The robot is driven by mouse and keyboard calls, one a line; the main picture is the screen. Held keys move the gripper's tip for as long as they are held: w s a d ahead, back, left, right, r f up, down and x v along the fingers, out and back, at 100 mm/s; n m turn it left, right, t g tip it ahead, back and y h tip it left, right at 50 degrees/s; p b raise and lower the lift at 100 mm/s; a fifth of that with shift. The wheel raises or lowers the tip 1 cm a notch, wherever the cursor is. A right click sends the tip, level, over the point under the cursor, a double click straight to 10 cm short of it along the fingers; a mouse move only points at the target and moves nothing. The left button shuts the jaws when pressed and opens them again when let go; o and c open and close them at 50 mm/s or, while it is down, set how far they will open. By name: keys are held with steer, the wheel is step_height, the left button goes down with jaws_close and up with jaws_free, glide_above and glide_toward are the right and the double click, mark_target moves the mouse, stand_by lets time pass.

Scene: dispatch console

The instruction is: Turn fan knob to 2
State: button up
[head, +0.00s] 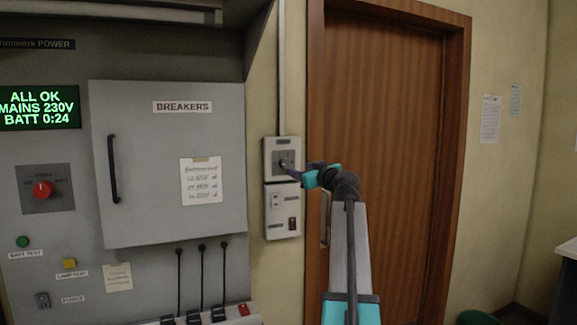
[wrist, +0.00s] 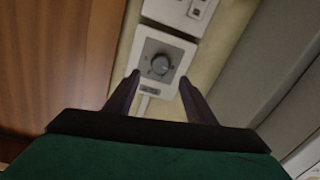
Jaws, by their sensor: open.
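The fan knob (wrist: 160,64) is a dark round knob on a grey square plate in the wrist view. Its wall panel (head: 281,146) hangs left of the door in the head view, where the knob is partly hidden by my gripper. My gripper (head: 288,170) is in front of the panel. In the wrist view its two fingers (wrist: 158,82) are apart, with the knob between and beyond their tips. The fingers do not appear to touch the knob. The knob's pointer and the numbers around it are too small to read.
A second panel (head: 282,211) with switches sits just below. The brown door (head: 385,130) is to the right. The grey breaker cabinet (head: 165,215) with a black handle stands to the left. A red rotary switch (head: 43,189) is at far left.

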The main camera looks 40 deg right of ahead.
mark_target(287, 165)
steer(key=p+x, duration=0.2)
steer(key=x, duration=0.8)
steer(key=c, duration=0.9)
steer(key=shift+a, duration=0.1)
steer(key=shift+c, duration=0.7)
